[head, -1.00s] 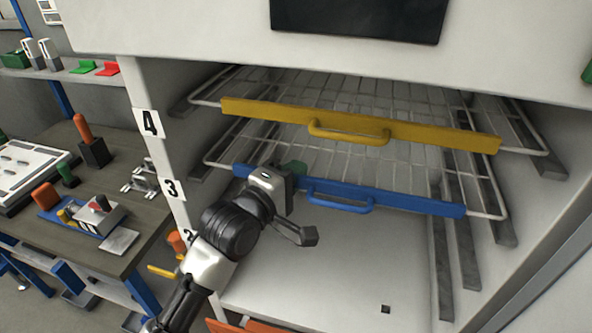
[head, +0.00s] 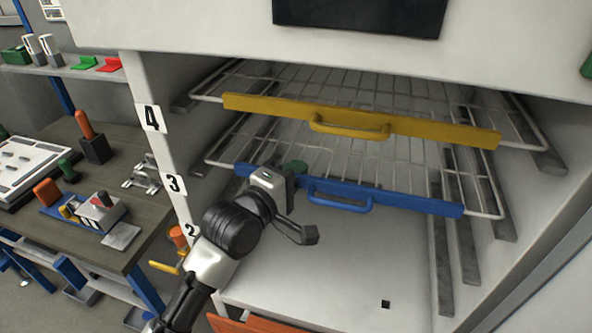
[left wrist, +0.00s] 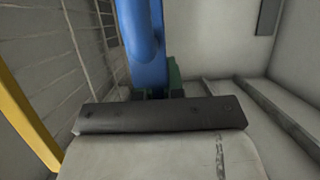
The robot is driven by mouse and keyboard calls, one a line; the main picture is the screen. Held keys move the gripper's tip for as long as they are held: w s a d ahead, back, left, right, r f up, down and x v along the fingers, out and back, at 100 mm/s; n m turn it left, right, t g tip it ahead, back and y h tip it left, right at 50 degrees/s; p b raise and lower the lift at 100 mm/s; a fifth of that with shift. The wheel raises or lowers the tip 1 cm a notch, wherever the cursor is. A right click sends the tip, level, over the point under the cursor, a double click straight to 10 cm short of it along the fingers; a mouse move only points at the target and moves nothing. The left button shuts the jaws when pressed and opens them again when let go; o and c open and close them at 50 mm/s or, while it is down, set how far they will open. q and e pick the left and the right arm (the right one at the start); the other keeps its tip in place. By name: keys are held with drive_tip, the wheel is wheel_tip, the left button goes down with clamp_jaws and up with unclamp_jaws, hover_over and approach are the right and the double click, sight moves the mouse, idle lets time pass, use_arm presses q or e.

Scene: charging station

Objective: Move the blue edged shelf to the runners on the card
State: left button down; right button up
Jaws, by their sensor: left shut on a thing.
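The blue edged shelf (head: 415,202) is a wire rack with a blue front bar and a blue handle (head: 340,206). It lies in the cabinet below the yellow edged shelf, near the label 3 (head: 174,184). Grey runners (head: 470,260) line the right wall. No card naming a level can be made out. My right gripper is not in view.
The yellow edged shelf (head: 450,133) is just above, by the label 4 (head: 152,118). The label 2 (head: 192,232) is partly covered by my arm. The cabinet floor (head: 340,270) is bare. A workbench (head: 110,170) with tools stands left.

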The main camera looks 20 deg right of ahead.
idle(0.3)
use_arm(q)
drive_tip(key=c, duration=1.2)
unclamp_jaws()
drive_tip(key=shift+s, duration=0.1)
drive_tip(key=shift+o, duration=0.2)
drive_tip(key=shift+f, duration=0.15)
drive_tip(key=b+v, duration=0.2)
drive_tip(key=v, duration=0.8)
drive_tip(key=shift+s+a, duration=0.25)
drive_tip(key=shift+a, duration=0.1)
drive_tip(key=s+a+p, duration=0.2)
drive_tip(key=s+a, duration=0.2)
drive_tip(key=s, duration=0.2)
drive_tip(key=shift+s+a+p, duration=0.25)
drive_tip(key=shift+s+p, duration=0.1)
drive_tip(key=shift+p, duration=0.05)
